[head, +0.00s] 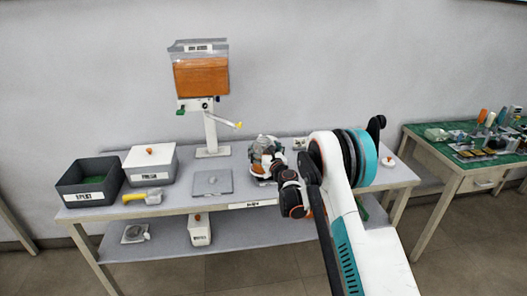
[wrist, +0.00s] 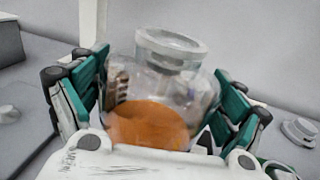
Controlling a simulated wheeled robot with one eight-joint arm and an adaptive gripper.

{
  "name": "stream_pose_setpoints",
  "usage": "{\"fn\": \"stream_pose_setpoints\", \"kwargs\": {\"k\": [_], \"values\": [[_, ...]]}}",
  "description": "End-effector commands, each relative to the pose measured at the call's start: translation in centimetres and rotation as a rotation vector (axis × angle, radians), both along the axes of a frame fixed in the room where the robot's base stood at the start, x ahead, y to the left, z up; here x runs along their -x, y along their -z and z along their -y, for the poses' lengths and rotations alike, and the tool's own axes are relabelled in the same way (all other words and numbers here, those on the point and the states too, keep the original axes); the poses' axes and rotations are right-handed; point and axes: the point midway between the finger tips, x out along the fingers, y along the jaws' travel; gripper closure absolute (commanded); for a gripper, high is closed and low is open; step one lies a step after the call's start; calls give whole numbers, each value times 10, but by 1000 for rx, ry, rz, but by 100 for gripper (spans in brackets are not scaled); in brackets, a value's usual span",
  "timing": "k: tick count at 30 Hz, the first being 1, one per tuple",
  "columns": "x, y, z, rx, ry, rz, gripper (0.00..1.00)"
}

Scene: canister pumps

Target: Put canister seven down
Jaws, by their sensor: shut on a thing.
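A clear canister with orange contents and a pale lid (wrist: 160,85) is between the fingers of my gripper (wrist: 158,100) in the wrist view. The teal and black fingers sit against its left and right sides. The canister is close to upright, and its number cannot be read. In the head view the canister (head: 263,147) shows at the middle of the table (head: 220,206), partly hidden by my gripper (head: 275,165). I cannot tell whether its base touches the table or a thing below it.
A grey plate (head: 213,183) lies left of the canister. A dark open bin (head: 90,192), a white lidded box (head: 150,168) and a yellow-handled tool (head: 143,197) stand further left. A post with an orange-filled hopper (head: 201,77) rises behind. A green-topped bench (head: 470,148) is at right.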

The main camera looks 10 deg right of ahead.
Motion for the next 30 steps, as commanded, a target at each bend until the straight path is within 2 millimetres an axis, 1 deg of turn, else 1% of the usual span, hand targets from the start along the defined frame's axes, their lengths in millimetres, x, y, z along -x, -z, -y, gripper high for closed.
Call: {"fn": "stream_pose_setpoints", "kwargs": {"k": [4,8,9,10,21,25,28,30], "values": [[0,-2,0,0,0,0,50],[0,2,0,0,0,0,50],[0,1,0,0,0,0,2],[0,1,0,0,0,0,0],[0,1,0,0,0,0,0],[1,-3,0,0,0,0,0],[14,-3,3,0,1,0,0],[27,-3,6,0,1,0,0]]}}
